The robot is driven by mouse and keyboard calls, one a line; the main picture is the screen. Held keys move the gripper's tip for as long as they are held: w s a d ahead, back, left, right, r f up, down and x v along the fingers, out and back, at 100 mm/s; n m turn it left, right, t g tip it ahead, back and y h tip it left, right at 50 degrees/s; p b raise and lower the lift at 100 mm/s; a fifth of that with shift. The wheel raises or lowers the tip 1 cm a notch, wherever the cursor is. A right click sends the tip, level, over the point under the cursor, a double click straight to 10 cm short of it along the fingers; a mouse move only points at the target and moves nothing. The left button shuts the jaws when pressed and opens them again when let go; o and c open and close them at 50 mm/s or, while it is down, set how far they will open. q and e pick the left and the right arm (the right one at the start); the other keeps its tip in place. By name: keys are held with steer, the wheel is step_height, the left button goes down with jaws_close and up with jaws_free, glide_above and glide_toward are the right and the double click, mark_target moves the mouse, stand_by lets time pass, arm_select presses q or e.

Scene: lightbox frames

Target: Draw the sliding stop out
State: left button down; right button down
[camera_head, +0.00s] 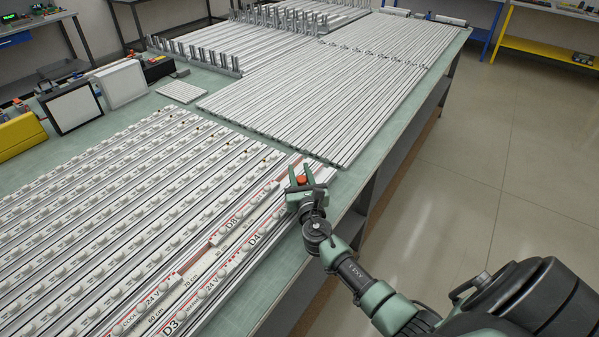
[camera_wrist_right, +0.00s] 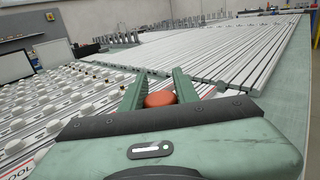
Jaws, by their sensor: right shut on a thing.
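The sliding stop shows as a red-orange knob (camera_head: 301,180) at the far end of the red-marked rails near the table's right edge. My right gripper (camera_head: 302,177) is shut on this knob, with a green finger on either side of it. In the right wrist view the knob (camera_wrist_right: 160,98) sits between the two fingers (camera_wrist_right: 159,92). The part below the knob is hidden by the gripper. The red-marked rails (camera_head: 225,247) carry labels such as D8, D4 and D3. My left gripper is not in view.
Rows of white rails with round knobs (camera_head: 110,205) fill the table to the left. Plain long rails (camera_head: 310,95) lie beyond. Bare green tabletop (camera_head: 345,190) runs along the right edge, with open floor (camera_head: 480,200) past it. White panels (camera_head: 120,84) stand at the left.

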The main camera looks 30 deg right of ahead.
steer(key=d, duration=0.1)
steer(key=w+d+b, duration=0.1)
steer(key=d, duration=0.1)
steer(key=w+d, duration=0.1)
steer(key=d, duration=0.1)
steer(key=shift+f+b, duration=0.1)
steer(key=shift+b, duration=0.2)
steer(key=shift+w+d, duration=0.1)
steer(key=shift+d, duration=0.2)
steer(key=c, duration=1.1)
jaws_free()
steer(key=shift+a, duration=0.1)
steer(key=v, duration=0.8)
